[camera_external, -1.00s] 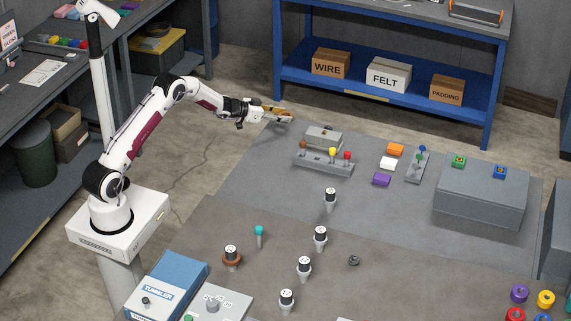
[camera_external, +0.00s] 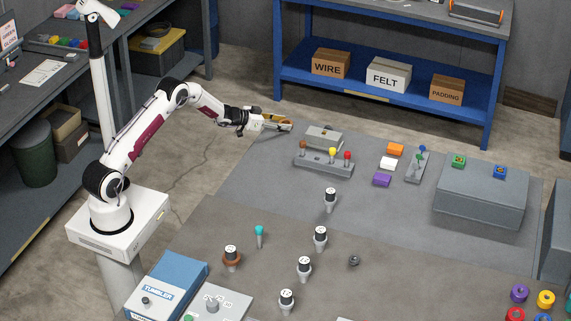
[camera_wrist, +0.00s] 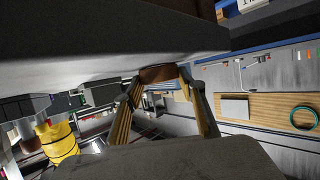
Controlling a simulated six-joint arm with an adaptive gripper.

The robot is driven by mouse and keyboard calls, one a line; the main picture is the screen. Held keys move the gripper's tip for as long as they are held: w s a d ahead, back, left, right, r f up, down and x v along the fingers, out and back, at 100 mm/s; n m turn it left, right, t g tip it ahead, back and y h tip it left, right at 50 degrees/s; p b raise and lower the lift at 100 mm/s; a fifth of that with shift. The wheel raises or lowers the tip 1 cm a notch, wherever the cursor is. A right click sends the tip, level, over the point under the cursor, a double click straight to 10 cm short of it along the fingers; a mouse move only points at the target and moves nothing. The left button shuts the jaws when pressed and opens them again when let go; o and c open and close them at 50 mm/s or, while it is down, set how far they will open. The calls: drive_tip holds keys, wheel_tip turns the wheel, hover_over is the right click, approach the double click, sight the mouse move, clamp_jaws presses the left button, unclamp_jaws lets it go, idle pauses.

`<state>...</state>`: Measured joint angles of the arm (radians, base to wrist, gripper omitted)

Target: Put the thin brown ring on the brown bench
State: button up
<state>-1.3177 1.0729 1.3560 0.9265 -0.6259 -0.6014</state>
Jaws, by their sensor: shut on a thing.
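My gripper (camera_external: 288,125) is shut on a brown thing (camera_wrist: 158,73), held between the fingertips in the wrist view. It looks like the thin brown ring, seen edge-on, so its hole is hidden. In the external view my gripper is in the air by the far left corner of the grey work surface, and the held thing is too small to make out. A tan wooden surface (camera_wrist: 262,107) at the right of the wrist view may be the brown bench. No brown bench is clear in the external view.
A grey lever block (camera_external: 323,164) and a grey box (camera_external: 323,138) stand close to my gripper on the right. A blue shelf (camera_external: 390,70) with cartons is behind. A brown collar (camera_external: 231,262) surrounds a white-topped knob at the front. A green ring (camera_wrist: 303,117) lies on the wooden surface.

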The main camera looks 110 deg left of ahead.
drive_tip(key=o, duration=1.3)
drive_tip(key=shift+c, duration=0.2)
drive_tip(key=shift+r, duration=0.1)
drive_tip(key=shift+s+d+r, duration=0.15)
drive_tip(key=shift+s+d, duration=0.1)
drive_tip(key=shift+s, duration=0.05)
drive_tip(key=v, duration=1.1)
